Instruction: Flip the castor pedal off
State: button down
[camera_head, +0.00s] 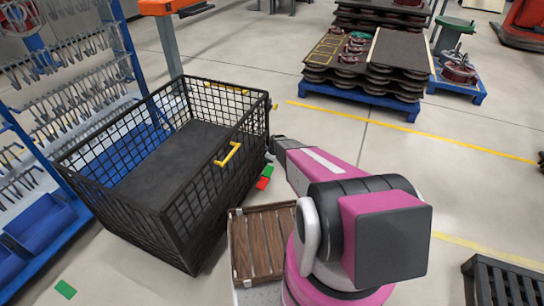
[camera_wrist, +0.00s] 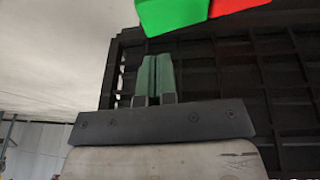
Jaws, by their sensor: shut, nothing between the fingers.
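The cart has a yellow handle (camera_head: 228,154). Another green pedal part (camera_head: 65,289) shows near the floor at lower left. A blue rack with hooks (camera_head: 75,75) stands left of the cart. A loaded blue pallet (camera_head: 350,102) is at the back right.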

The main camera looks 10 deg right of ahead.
aim_at(270, 166)
jog(key=shift+w+d+f, duration=0.1)
jog(key=shift+w+f, duration=0.15)
jog(key=shift+f, duration=0.9)
jog(key=shift+w+d+f, duration=0.1)
jog(key=shift+w+f, duration=0.1)
jog(key=shift+f, duration=0.95)
jog(key=shift+w, duration=0.1)
jog(key=shift+w+d+f, duration=0.1)
jog(key=shift+f, duration=0.1)
jog(key=shift+w+d+f+g+y, duration=0.1)
jog(key=shift+w+f+g+y, duration=0.05)
jog(key=shift+g+y, duration=0.25)
jog(key=shift+w+d+f+m+g+y, duration=0.15)
jog(key=shift+w+f+g+y, duration=0.15)
jog(key=shift+f+g, duration=0.2)
jog(key=shift+w+d+f+m+g+y, duration=0.1)
jog(key=shift+w+f+m+g+y, duration=0.15)
jog(key=shift+f+g, duration=0.2)
jog(key=shift+d+f+g+y, duration=0.1)
jog(key=shift+f+g+y, duration=0.15)
jog(key=shift+f+g, duration=0.25)
jog(key=shift+f, duration=0.25)
jog(key=shift+r, duration=0.1)
